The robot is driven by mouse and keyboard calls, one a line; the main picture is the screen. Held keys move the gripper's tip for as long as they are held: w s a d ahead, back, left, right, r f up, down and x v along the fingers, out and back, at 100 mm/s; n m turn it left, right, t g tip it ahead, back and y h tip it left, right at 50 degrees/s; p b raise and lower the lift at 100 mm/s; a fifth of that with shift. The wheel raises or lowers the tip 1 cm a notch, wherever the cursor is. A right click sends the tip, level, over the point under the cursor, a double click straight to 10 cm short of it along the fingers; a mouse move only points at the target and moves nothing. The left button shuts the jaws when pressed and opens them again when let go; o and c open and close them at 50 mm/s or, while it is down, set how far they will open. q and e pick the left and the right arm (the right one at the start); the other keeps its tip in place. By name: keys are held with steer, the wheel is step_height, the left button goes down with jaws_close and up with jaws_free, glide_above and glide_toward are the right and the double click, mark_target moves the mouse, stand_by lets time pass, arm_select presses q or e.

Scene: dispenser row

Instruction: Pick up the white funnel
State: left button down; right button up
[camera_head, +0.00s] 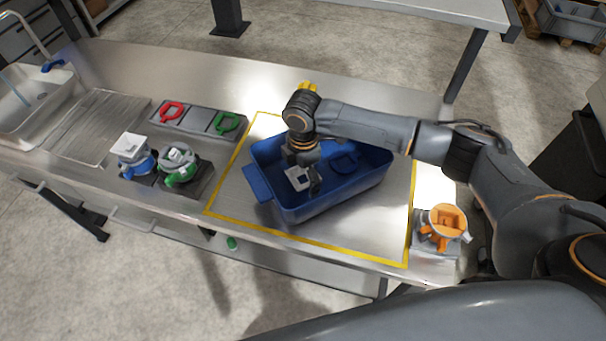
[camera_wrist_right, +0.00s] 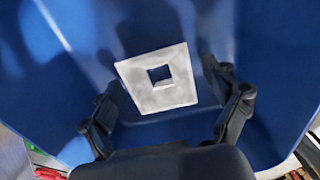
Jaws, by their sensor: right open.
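The white funnel (camera_head: 297,178) lies in the blue bin (camera_head: 345,200). Its square top with a square hole faces up in the right wrist view (camera_wrist_right: 158,95). My right gripper (camera_head: 303,180) reaches down into the bin at the funnel. In the wrist view its fingers (camera_wrist_right: 172,108) are apart, one on each side of the funnel, with gaps between them and it. The gripper partly hides the funnel in the head view. My left gripper is not in view.
A blue part (camera_head: 345,162) lies in the bin beside my gripper. A blue dispenser (camera_head: 135,160) and a green dispenser (camera_head: 178,165) stand left, red and green rings (camera_head: 172,111) behind them. An orange dispenser (camera_head: 446,222) stands right. Yellow tape (camera_head: 310,241) frames the bin.

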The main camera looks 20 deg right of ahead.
steer(key=c, duration=1)
steer(key=shift+r, duration=0.1)
